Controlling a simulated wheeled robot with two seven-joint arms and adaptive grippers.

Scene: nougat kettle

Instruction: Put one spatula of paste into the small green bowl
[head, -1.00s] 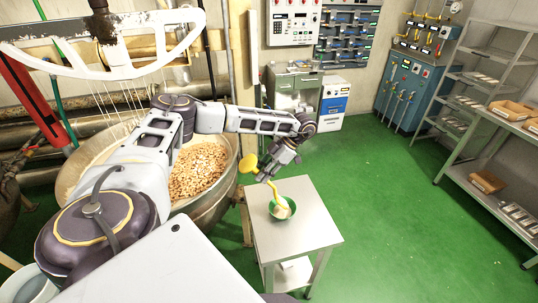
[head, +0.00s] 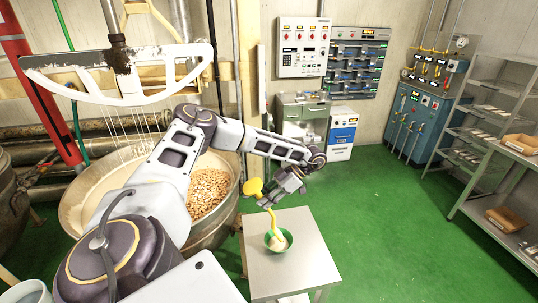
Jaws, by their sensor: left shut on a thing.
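The small green bowl (head: 267,240) stands on the metal side table (head: 308,262) and has pale paste (head: 281,241) in it. My left gripper (head: 276,203) is above the bowl, shut on a yellow spatula (head: 275,222). One end of the spatula reaches down into the bowl at the paste; its broad yellow end (head: 253,187) sticks out left of the gripper. Whether the spatula touches the bowl I cannot tell. My right gripper is not in view.
A large kettle (head: 228,206) with nuts stands left of the table, under a whisk-like mixer head (head: 120,75). Cabinets (head: 340,133) stand behind. Metal shelves (head: 490,165) with boxes are at the right. Green floor (head: 400,230) is clear between.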

